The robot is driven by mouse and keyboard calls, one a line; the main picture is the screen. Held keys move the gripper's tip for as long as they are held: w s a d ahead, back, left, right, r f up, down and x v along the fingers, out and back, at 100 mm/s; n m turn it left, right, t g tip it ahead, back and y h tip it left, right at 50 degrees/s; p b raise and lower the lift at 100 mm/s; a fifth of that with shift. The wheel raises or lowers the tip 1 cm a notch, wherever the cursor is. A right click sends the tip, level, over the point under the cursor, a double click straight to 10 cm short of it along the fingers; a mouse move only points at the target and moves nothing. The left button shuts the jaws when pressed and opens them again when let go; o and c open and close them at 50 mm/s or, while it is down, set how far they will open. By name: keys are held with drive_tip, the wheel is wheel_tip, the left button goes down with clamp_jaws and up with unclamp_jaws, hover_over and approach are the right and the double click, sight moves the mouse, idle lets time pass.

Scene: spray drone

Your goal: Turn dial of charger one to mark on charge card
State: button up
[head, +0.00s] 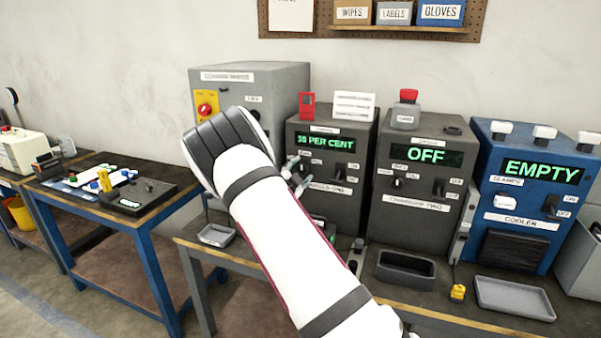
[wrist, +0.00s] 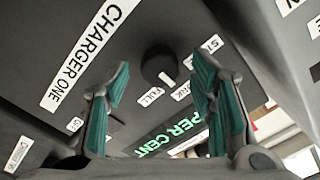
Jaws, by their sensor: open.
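Charger one (head: 346,215) is the dark grey box in the middle of the bench. Its green display (head: 325,143) reads "38 PER CENT". In the wrist view its black round dial (wrist: 158,64) has a white pointer line towards the lower right, among small white labels. My gripper (wrist: 161,66) is open, with teal-padded fingers either side of the dial in the picture; I cannot tell whether they touch it. In the head view my arm hides part of the charger's front. A white card with printed lines (head: 353,106) stands on top; its text is too small to read.
To the right stand a second grey charger reading "OFF" (head: 418,205) and a blue cooler reading "EMPTY" (head: 525,200). A grey cabinet (head: 270,85) stands behind my arm. Trays (head: 405,268) and a small yellow item (head: 457,292) lie on the bench front.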

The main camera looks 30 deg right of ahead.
drive_tip(key=shift+w+d, duration=0.1)
drive_tip(key=shift+d, duration=0.1)
drive_tip(key=c, duration=1.2)
drive_tip(key=shift+o, duration=0.3)
drive_tip(key=n+b, duration=0.3)
drive_tip(key=n, duration=0.1)
drive_tip(key=shift+w+f+n, duration=0.1)
drive_tip(key=shift+n, duration=0.3)
drive_tip(key=n+b, duration=0.2)
drive_tip(key=n, duration=0.3)
drive_tip(key=shift+a, duration=0.1)
